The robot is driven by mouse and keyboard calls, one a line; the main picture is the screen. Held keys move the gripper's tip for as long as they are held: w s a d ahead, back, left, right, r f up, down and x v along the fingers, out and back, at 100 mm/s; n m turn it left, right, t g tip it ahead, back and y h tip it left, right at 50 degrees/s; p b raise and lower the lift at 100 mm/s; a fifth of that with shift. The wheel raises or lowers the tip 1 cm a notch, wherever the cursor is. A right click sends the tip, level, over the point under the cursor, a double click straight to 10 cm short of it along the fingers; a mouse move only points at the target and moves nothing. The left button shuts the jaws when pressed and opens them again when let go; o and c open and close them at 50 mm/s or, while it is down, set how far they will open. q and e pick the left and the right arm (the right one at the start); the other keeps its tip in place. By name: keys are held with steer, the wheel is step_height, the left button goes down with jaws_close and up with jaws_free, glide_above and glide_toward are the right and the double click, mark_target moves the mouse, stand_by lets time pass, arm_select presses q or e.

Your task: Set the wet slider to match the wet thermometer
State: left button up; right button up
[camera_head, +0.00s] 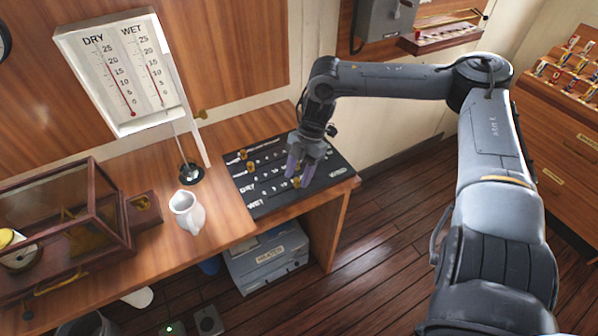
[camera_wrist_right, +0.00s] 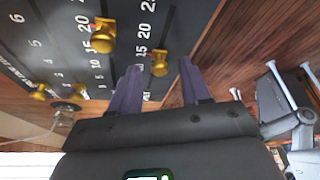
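The thermometer board (camera_head: 95,62) on the wall has a DRY tube and a WET tube (camera_head: 153,80), each with a red column; the exact WET level is too small to read surely. The black slider panel (camera_head: 262,185) lies on the desk with labelled rows and brass knobs. The WET row runs along the front edge, and its knob (camera_head: 297,183) also shows in the right wrist view (camera_wrist_right: 160,64). My right gripper (camera_head: 304,165) is over the panel, its fingers (camera_wrist_right: 160,76) apart on either side of this knob, with gaps visible. My left gripper is out of view.
Another brass knob (camera_wrist_right: 103,37) sits one row over, close to the right gripper. A white jug (camera_head: 187,212) and a glass-sided wooden case (camera_head: 70,225) stand left of the panel.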

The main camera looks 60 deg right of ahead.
steer(key=shift+v, duration=0.85)
steer(key=b+v, duration=0.1)
steer(key=v, duration=0.8)
steer(key=shift+r, duration=0.1)
